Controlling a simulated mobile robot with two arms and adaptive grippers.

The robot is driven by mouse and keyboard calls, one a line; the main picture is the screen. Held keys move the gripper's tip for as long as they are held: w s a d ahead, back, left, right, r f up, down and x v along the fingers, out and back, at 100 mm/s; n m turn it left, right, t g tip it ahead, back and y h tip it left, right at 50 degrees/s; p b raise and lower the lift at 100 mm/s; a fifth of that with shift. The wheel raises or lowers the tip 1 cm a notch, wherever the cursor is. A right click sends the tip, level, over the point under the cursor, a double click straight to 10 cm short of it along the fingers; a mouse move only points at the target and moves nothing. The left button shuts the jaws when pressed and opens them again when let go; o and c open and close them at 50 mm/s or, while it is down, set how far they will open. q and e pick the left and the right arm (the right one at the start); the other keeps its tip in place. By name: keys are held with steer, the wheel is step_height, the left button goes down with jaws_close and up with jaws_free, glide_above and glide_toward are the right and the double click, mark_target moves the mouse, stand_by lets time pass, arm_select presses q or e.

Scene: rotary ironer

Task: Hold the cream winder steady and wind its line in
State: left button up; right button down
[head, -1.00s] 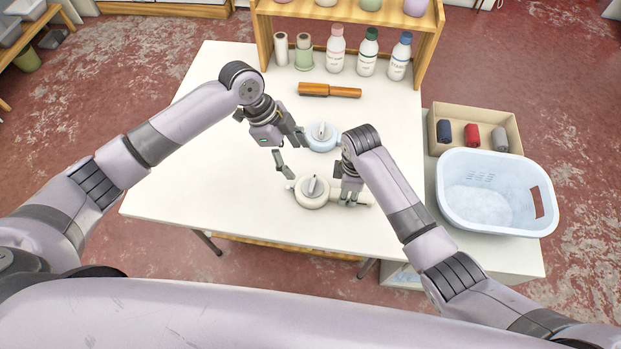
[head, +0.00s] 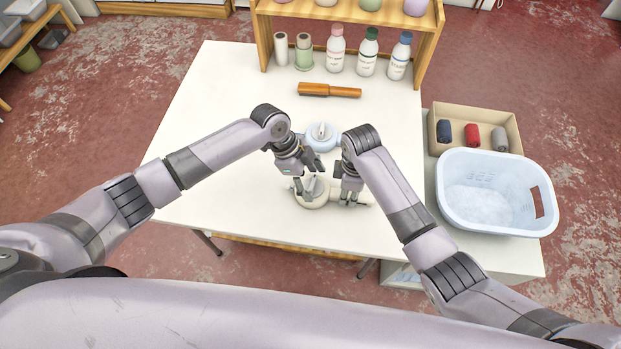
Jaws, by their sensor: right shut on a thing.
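The cream winder (head: 313,204) lies on the white table, with a round body, a grey crank piece on top and a cream handle reaching right. My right gripper (head: 350,199) is shut on the winder's handle. My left gripper (head: 307,177) is open above the winder, with its fingers apart close to the crank piece; I cannot tell if they touch it. The gripper partly hides the crank.
A pale blue basket (head: 497,228) and a box with rolled cloths (head: 519,133) are on the right. The table's left side is clear.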

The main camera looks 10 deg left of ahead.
arm_select(q)
steer(key=c, duration=1.1)
steer(key=shift+w+m+g, duration=0.1)
steer(key=shift+m+g, duration=0.5)
steer(key=shift+m, duration=0.9)
steer(key=shift+c, duration=0.2)
steer(key=o, duration=1.2)
steer(key=shift+r, duration=0.1)
steer(key=v, duration=1.1)
steer(key=shift+r, duration=0.45)
steer(key=shift+w, duration=0.1)
arm_select(e)
steer(key=c, duration=1.2)
jaws_free()
